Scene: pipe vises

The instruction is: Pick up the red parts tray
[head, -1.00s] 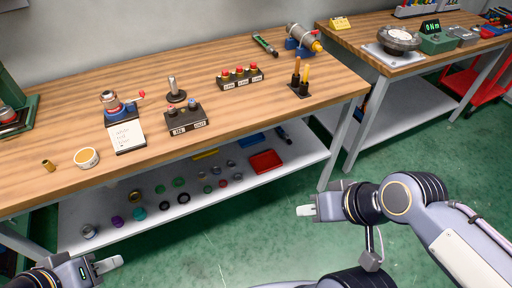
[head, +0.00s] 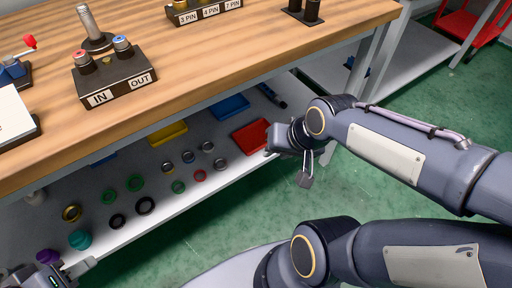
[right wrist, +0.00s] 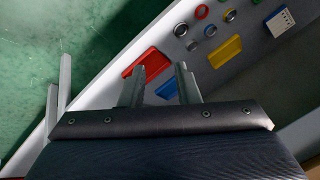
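The red parts tray (head: 251,136) lies on the lower shelf under the workbench, close to the shelf's front edge. My right gripper (head: 270,150) is beside its right end in the head view, at the shelf edge. In the right wrist view the right gripper's two fingers (right wrist: 159,68) stand apart with nothing held between them. The red tray (right wrist: 148,60) shows just beyond the fingertips, and one finger partly overlaps it. My left gripper (head: 76,268) is at the lower left, by the shelf's front; its finger gap cannot be made out.
A blue tray (head: 231,106) and a yellow tray (head: 168,133) lie behind and left of the red one. Several rings and caps lie on the shelf (head: 215,182). The bench top (head: 190,60) overhangs the shelf. A bench leg (head: 368,75) stands right of the red tray.

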